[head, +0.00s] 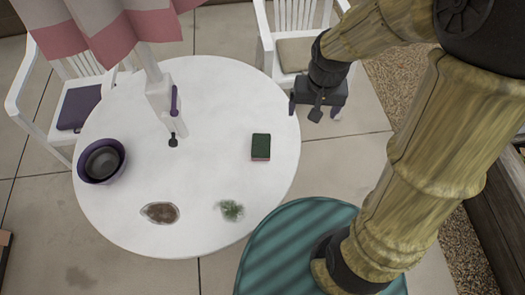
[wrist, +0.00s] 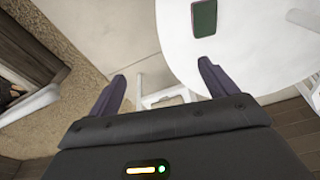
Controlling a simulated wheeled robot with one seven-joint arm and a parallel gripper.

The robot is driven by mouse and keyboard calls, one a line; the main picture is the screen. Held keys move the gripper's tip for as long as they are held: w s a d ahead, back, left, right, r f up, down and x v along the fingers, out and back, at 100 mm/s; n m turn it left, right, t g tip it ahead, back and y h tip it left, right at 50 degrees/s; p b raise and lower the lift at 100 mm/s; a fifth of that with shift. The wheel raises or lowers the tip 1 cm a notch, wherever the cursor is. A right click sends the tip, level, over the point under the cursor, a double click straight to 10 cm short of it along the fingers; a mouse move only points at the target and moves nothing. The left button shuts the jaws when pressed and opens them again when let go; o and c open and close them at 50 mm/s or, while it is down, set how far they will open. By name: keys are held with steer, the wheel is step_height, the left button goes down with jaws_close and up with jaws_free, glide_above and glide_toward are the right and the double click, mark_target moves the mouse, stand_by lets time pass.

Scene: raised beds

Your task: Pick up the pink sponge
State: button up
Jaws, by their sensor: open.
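The pink sponge (head: 261,154) lies flat on the right part of the white round table (head: 215,110). A dark green pad covers its top, and a thin pink edge shows at its near side. In the wrist view its dark green top (wrist: 204,17) shows at the upper edge, partly cut off. My gripper (head: 315,108) is open and empty, off the table's right edge, to the right of and beyond the sponge. In the wrist view its two purple fingers (wrist: 162,85) are spread wide, with floor, a chair seat and the table edge behind them.
A dark bowl (head: 102,161) stands at the table's left. A brown patch (head: 160,212) and a green patch (head: 231,210) lie near the front edge. A parasol pole (head: 165,95) rises left of the sponge. White chairs (head: 285,30) stand behind. The tabletop around the sponge is clear.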

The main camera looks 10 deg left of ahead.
steer(key=w+a+f+b, duration=0.1)
steer(key=a+f+b, duration=0.1)
steer(key=a+f, duration=0.2)
steer(key=w+a+f+g+b, duration=0.1)
steer(key=w+a+f+b, duration=0.1)
steer(key=a, duration=0.6)
steer(key=shift+w+a+f, duration=0.2)
steer(key=shift+a+f, duration=0.2)
steer(key=shift+f, duration=0.5)
steer(key=b, duration=0.1)
glide_above(261, 145)
steer(key=f, duration=1.2)
steer(key=shift+w+d+f, duration=0.15)
steer(key=shift+w+d, duration=0.1)
steer(key=shift+s+a+f+b, duration=0.1)
steer(key=shift+a+f+b, duration=0.05)
steer(key=shift+f, duration=1.15)
steer(key=shift+s+a+f+b, duration=0.1)
steer(key=shift+f+b, duration=0.05)
steer(key=shift+f, duration=1.15)
